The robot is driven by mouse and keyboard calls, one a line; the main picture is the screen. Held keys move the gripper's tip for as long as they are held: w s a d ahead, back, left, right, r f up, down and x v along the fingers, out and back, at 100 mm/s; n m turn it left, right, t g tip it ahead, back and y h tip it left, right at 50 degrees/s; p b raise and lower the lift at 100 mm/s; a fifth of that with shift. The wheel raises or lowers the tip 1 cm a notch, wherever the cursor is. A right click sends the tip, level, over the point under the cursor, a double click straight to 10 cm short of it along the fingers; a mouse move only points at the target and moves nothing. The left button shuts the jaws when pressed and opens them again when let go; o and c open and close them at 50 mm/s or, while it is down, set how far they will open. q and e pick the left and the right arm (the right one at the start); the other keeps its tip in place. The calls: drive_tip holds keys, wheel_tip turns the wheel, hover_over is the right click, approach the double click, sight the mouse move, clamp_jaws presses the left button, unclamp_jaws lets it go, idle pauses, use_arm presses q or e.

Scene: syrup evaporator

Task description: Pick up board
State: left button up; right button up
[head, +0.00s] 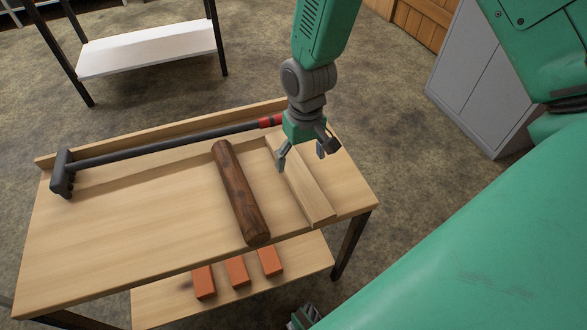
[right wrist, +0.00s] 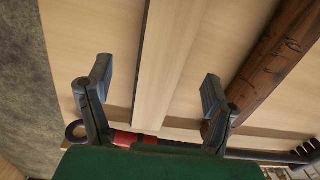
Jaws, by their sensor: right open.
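The board (head: 306,190) is a pale, light wooden plank lying flat on the wooden table, toward its right end. My right gripper (head: 301,156) is open and empty above the far part of the board, with its fingers pointing down. In the right wrist view, the board (right wrist: 167,50) runs between the two spread fingers of the right gripper (right wrist: 155,83). Neither finger visibly grips it.
A dark brown log (head: 238,190) lies left of the board on the table (head: 120,235). Several orange bricks (head: 237,271) sit on the lower shelf. Grey cabinets (head: 480,85) stand at right.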

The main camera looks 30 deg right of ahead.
sight(299, 169)
drive_tip(key=shift+d+f, duration=0.45)
drive_tip(key=shift+f, duration=0.15)
drive_tip(key=f, duration=0.1)
drive_tip(key=f+b, duration=0.1)
drive_tip(key=a+f+b, duration=0.1)
drive_tip(key=shift+w+f, duration=0.3)
drive_tip(key=shift+f, duration=0.05)
drive_tip(key=shift+a+f, duration=0.25)
drive_tip(key=shift+f, duration=0.05)
drive_tip(key=shift+a, duration=0.2)
drive_tip(key=shift+r, duration=0.1)
drive_tip(key=shift+d, duration=0.25)
drive_tip(key=c, duration=1)
drive_tip(key=shift+d, duration=0.15)
drive_tip(key=c, duration=0.5)
use_arm(q)
drive_tip(key=shift+s+d+f, duration=0.1)
drive_tip(key=shift+d+f, duration=0.35)
drive_tip(key=shift+f, duration=0.4)
use_arm(e)
drive_tip(key=shift+d, duration=0.1)
